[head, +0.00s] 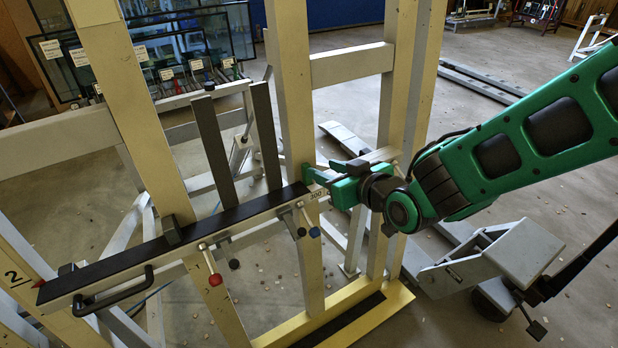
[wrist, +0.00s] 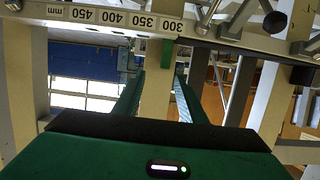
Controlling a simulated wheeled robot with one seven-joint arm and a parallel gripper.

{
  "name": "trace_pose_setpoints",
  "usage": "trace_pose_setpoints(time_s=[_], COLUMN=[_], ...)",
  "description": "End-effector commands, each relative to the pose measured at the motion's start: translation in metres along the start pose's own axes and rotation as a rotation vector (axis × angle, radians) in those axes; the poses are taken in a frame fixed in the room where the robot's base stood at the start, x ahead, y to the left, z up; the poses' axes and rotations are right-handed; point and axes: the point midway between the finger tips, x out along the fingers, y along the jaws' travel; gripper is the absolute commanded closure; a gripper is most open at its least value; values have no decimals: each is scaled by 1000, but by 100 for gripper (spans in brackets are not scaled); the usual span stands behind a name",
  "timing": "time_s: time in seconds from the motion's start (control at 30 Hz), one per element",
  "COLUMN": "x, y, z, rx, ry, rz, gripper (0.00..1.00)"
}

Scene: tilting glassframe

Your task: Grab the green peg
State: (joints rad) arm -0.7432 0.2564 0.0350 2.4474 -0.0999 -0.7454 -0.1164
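A small green piece (wrist: 167,53), which looks like the green peg, stands at the edge of the ruler rail (wrist: 100,15) near the 300 to 350 marks in the wrist view. My green gripper (wrist: 160,75) is open and empty, with its two fingers apart and the piece ahead between their tips. In the head view my gripper (head: 326,181) is at the rail's right end, beside the upright post. The gripper and the peg have similar green colours there, so I cannot clearly tell the peg from the fingertips.
The grey rail (head: 130,262) with a black top crosses the tilting frame. A cream post (head: 290,90) stands close left of my gripper.

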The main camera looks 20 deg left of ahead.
Motion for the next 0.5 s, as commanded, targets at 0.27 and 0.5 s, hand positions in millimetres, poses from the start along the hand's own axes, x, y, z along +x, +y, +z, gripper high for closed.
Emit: trace_pose_setpoints(time_s=[0.27, 0.5], x=[19, 51], y=[-2, -8], z=[1, 3], rx=[-2, -1], ry=[-1, -1], rz=[-1, 1], gripper=[62, 62])
